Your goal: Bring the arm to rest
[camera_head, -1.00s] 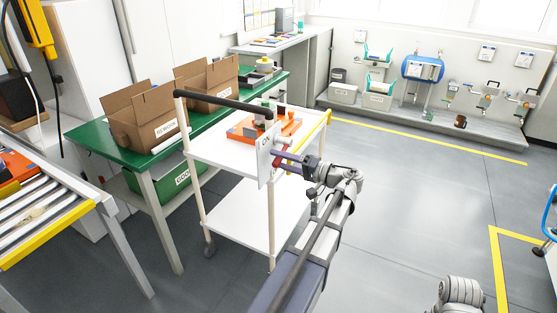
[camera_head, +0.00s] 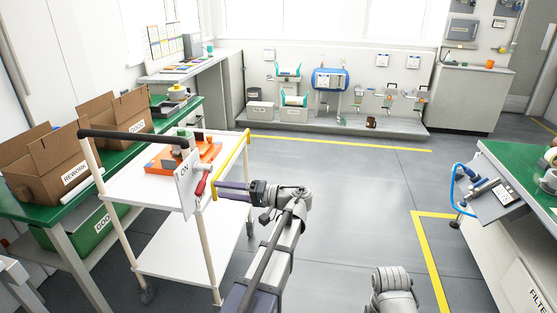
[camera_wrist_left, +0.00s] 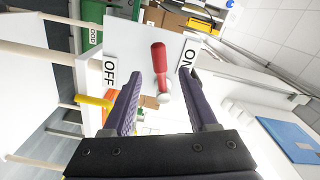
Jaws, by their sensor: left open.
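My left gripper (camera_head: 222,190) is open beside the white switch panel (camera_head: 186,183) on the cart. In the left wrist view its two purple fingers (camera_wrist_left: 164,100) stand apart, with a red lever handle (camera_wrist_left: 159,57) showing between and beyond them. I cannot tell any contact. The panel carries an ON label (camera_wrist_left: 188,55) and an OFF label (camera_wrist_left: 110,73); the lever lies between the labels. The red lever also shows in the head view (camera_head: 202,184), just left of the fingertips. A part of my other arm (camera_head: 392,290) shows at the bottom; its gripper is out of view.
The white cart (camera_head: 165,257) holds an orange fixture (camera_head: 168,157). A green table (camera_head: 70,212) with cardboard boxes (camera_head: 40,165) stands left. A green-topped bench (camera_head: 510,165) stands right. The grey floor (camera_head: 345,195) between is clear.

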